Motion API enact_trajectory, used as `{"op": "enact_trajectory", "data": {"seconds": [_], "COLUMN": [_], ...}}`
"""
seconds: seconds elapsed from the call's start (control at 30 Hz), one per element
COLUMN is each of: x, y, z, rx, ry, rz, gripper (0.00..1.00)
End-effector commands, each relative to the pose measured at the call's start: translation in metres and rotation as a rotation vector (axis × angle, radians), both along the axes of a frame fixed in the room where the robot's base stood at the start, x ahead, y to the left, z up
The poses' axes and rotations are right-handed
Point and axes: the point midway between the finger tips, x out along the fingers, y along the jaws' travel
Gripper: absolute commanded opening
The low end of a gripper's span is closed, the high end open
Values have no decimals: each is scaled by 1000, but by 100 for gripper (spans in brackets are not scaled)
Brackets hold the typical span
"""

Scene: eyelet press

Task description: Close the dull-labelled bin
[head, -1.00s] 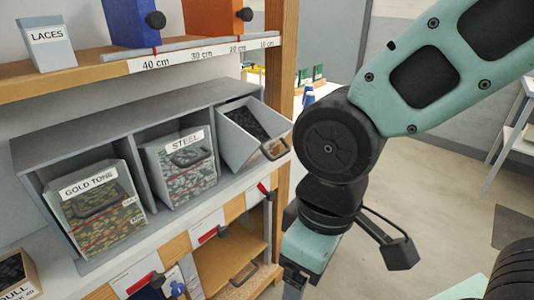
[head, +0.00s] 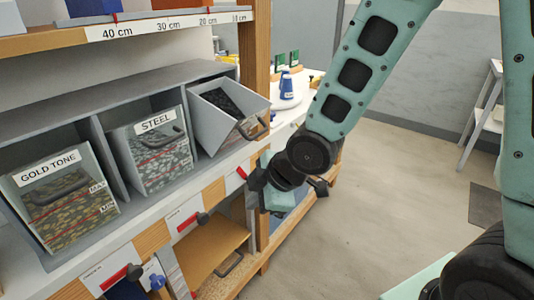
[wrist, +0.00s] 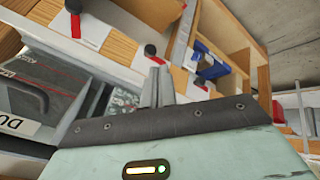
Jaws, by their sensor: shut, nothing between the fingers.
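The third bin (head: 222,135), at the right end of the grey bin rack, is tilted forward and open, with dark contents showing. Its front label is not readable in the head view. In the wrist view, a dark bin front with a handle and a label starting "DU" (wrist: 18,124) shows at the left, partly cut off. My gripper (wrist: 158,75) is shut and empty in the wrist view, its fingers to the right of that label. In the head view my wrist is at the right, beyond the open bin, and the fingertips are hidden.
The gold tone bin (head: 70,205) and steel bin (head: 150,150) sit upright in the rack (head: 100,95). A wooden post (head: 258,60) stands just behind the open bin. Red-and-black clamps (head: 203,217) line the shelf edge below.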

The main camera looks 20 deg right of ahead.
Motion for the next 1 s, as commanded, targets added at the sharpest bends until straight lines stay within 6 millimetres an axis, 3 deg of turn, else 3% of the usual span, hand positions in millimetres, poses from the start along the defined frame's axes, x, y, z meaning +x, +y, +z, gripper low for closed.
{"op": "enact_trajectory", "data": {"seconds": [0.03, 0.1, 0.37, 0.53, 0.7, 0.87, 1.0], "x": [15, 34, 71, 71, 57, 45, 45], "y": [-7, -12, -42, -79, -125, -154, -159], "z": [-21, -33, -57, -55, -45, -37, -31], "rx": [12, 31, 95, 100, 52, 3, -10], "ry": [-67, -191, -715, -1100, -1411, -1562, -1600], "rz": [59, 160, 403, 399, 281, 180, 154], "gripper": [0, 0, 0, 0, 0, 0, 0]}}
